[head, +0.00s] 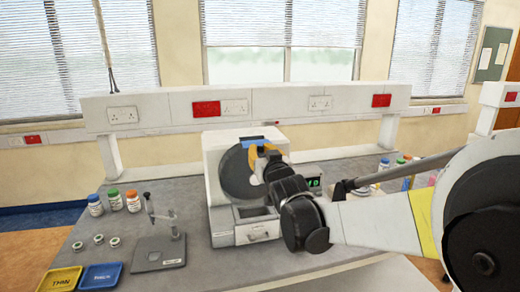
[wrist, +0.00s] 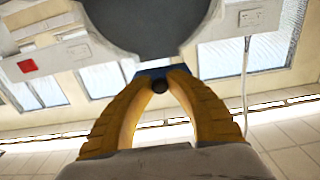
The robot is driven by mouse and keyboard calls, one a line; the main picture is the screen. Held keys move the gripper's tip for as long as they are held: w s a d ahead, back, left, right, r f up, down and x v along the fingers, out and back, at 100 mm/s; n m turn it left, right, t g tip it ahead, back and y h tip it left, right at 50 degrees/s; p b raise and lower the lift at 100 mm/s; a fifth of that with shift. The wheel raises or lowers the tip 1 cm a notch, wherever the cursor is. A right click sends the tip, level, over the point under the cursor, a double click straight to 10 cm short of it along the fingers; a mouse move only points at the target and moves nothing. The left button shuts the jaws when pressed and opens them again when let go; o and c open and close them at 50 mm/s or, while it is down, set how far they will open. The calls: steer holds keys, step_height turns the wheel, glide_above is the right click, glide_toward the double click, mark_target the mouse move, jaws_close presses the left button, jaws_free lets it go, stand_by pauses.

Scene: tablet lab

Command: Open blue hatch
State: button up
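A white machine (head: 221,155) with a large dark grey disc on its front stands on the bench. My gripper (head: 259,150), with yellow-orange fingers, is at the upper right of the disc. In the wrist view, the fingertips of my gripper (wrist: 163,76) are drawn close together around a small dark knob (wrist: 160,87). A blue part (wrist: 155,72), which looks like the blue hatch, shows at the fingertips, just below the grey disc (wrist: 150,25) in that picture. The fingers appear to pinch the knob. The fingertips hide much of the blue part.
Left on the bench are several capped bottles (head: 114,199), small vials (head: 99,239), a grey stand (head: 160,253), a yellow tray (head: 65,279) and a blue tray (head: 101,276). A small drawer (head: 258,232) is below the disc. More bottles (head: 384,165) stand behind my arm.

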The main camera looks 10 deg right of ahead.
steer(key=o, duration=0.3)
steer(key=s, duration=1.2)
steer(key=s+f+g+b, duration=0.1)
steer(key=s+f+g, duration=0.2)
steer(key=s+f, duration=0.4)
steer(key=s+f+g+b, duration=0.1)
steer(key=s+f+g, duration=0.3)
steer(key=s+f, duration=0.3)
steer(key=s+f+g+b, duration=0.1)
steer(key=s+f+g, duration=0.3)
steer(key=s+f, duration=0.3)
steer(key=shift+s+b, duration=0.35)
steer(key=shift+s, duration=1.7)
